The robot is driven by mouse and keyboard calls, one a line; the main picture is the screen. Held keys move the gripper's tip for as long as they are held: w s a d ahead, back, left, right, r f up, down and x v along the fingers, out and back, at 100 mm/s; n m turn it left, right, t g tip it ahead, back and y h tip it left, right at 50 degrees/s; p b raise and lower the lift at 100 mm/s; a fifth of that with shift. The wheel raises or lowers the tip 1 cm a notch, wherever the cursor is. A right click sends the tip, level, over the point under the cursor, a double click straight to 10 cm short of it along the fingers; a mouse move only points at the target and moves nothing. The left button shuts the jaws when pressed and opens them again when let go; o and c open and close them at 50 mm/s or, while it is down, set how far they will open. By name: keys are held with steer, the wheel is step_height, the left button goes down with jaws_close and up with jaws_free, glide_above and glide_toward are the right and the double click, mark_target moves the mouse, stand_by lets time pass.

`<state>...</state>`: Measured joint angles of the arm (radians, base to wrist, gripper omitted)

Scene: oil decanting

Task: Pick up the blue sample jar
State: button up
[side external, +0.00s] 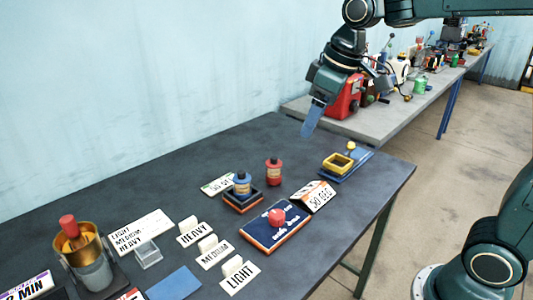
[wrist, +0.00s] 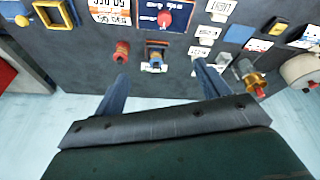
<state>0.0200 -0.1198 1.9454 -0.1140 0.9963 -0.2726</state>
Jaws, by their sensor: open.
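The blue sample jar (side external: 242,184) stands upright on a small dark square stand (side external: 243,203) on the table, and it also shows in the wrist view (wrist: 156,62). My gripper (side external: 311,120) is open and empty, high above the table, behind and to the right of the jar in the side view. In the wrist view my two blue fingers (wrist: 161,71) are spread wide, and the jar appears between their tips but well below them.
A red jar (side external: 273,172) stands on the table close to the blue one. A navy board with a red knob (side external: 276,217), a 50 DEG sign (side external: 318,198), a yellow-framed blue fixture (side external: 338,164) and several label cards (side external: 214,252) surround them. The wall-side table strip is clear.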

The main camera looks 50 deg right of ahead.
steer(key=w+f+n+g, duration=0.15)
steer(key=w+f, duration=0.35)
steer(key=w, duration=0.7)
steer(key=n, duration=0.3)
glide_toward(242, 171)
steer(key=d, duration=0.1)
steer(key=shift+w+r+g+y, duration=0.3)
steer(key=shift+w+r+g, duration=0.1)
steer(key=shift+r+g, duration=0.05)
steer(key=shift+f, duration=0.1)
steer(key=shift+w+a+f, duration=0.15)
steer(key=shift+f, duration=1.25)
steer(key=shift+w+a+f, duration=0.1)
steer(key=shift+a+f, duration=0.05)
steer(key=shift+f, duration=1.2)
steer(key=shift+w+a+f, duration=0.15)
steer(key=shift+f, duration=1.25)
steer(key=shift+w+a+f, duration=0.1)
steer(key=shift+a+f, duration=0.15)
steer(key=shift+f, duration=1.05)
steer(key=shift+w+a+f, duration=0.1)
steer(key=shift+a+f, duration=0.1)
steer(key=shift+f, duration=1.05)
